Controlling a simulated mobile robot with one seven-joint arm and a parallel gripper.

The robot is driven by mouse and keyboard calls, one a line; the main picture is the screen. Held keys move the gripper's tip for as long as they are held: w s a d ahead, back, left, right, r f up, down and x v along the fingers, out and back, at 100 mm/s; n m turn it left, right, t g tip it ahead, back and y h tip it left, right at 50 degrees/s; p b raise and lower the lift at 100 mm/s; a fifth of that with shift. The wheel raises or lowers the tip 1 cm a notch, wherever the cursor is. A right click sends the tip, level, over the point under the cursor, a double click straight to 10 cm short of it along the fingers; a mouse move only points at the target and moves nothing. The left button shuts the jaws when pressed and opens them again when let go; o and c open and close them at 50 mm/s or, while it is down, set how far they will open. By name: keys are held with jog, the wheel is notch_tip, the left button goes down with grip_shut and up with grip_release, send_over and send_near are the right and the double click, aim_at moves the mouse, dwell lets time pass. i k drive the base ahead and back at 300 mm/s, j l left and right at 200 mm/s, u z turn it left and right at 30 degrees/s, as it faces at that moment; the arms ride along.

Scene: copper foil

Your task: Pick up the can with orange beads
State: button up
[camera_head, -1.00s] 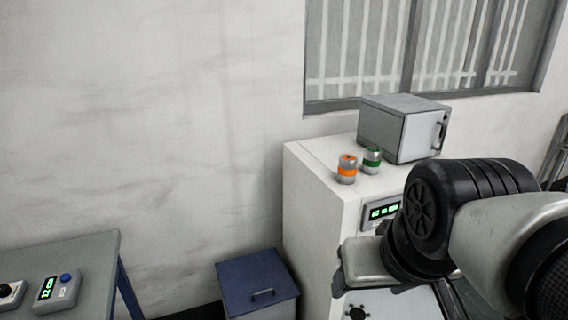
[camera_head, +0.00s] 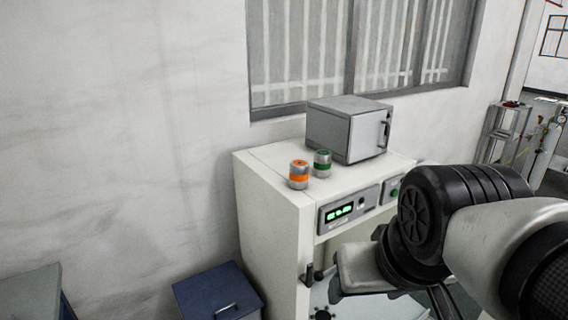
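The can with an orange band and orange top (camera_head: 299,175) stands upright on the front left part of the white cabinet's top. A similar can with a green band (camera_head: 322,164) stands close beside it, to the right and slightly behind. My arm comes in from the right edge, in front of the cabinet. The pale hand of my gripper (camera_head: 362,268) shows at the lower middle, below and to the right of the cans and well apart from them. Dark pieces near its left end may be its fingers. Their spacing cannot be made out.
A grey box with a handled door (camera_head: 348,130) stands behind the cans. The white cabinet (camera_head: 268,215) has a green-lit display panel (camera_head: 343,210) on its front. A blue box (camera_head: 217,293) stands to its left on the floor. A grey table corner (camera_head: 32,294) shows at lower left.

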aim_at(298, 168)
jog(key=i+j+u, duration=0.2)
jog(key=i+u, duration=0.25)
jog(key=i+j+u, duration=0.1)
jog(key=u, duration=0.35)
jog(key=i+z, duration=0.15)
jog(key=k+l, duration=0.05)
